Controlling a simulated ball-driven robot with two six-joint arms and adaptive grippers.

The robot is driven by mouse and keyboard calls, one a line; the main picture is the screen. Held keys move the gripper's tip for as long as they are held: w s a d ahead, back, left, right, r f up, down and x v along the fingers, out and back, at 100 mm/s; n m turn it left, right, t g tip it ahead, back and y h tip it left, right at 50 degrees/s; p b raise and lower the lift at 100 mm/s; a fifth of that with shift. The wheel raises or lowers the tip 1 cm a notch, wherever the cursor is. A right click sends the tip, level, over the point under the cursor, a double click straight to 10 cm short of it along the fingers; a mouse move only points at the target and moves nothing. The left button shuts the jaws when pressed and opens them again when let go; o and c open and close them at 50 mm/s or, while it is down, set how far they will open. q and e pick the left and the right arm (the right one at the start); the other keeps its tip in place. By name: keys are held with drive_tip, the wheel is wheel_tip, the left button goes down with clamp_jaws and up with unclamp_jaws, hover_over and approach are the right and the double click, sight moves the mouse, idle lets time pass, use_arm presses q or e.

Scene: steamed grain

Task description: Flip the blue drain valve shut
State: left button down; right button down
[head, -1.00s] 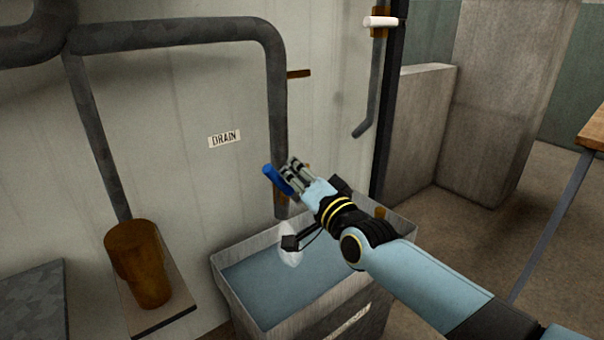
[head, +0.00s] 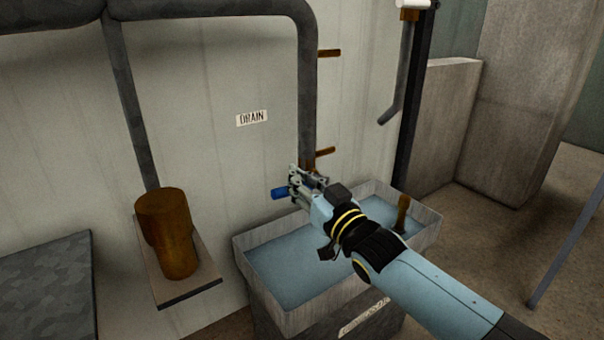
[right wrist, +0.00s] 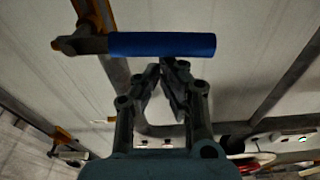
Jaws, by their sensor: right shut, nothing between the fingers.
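The blue drain valve handle (head: 279,193) sticks out to the left beside the lower end of the grey drain pipe (head: 307,90). In the right wrist view the blue handle (right wrist: 162,44) lies level across the upper middle, attached at its left end to a brown metal fitting. My right gripper (head: 297,179) is shut and empty at the handle, covering its right part in the head view. In the wrist view the fingertips (right wrist: 168,66) are just below the handle; I cannot tell whether they touch it. The pipe outlet is hidden behind the gripper. My left gripper is not in view.
A "DRAIN" label (head: 251,118) is on the wall. A grey basin of water (head: 243,262) stands below my right gripper. A rusty cylinder (head: 168,234) stands on a small shelf at left. Brown brackets hold the pipe. Open floor lies at right.

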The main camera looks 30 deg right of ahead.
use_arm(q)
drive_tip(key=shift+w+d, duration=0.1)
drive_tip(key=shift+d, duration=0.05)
use_arm(e)
drive_tip(key=shift+a+f+n, duration=0.15)
drive_tip(key=shift+f+n, duration=0.25)
drive_tip(key=shift+n, duration=0.2)
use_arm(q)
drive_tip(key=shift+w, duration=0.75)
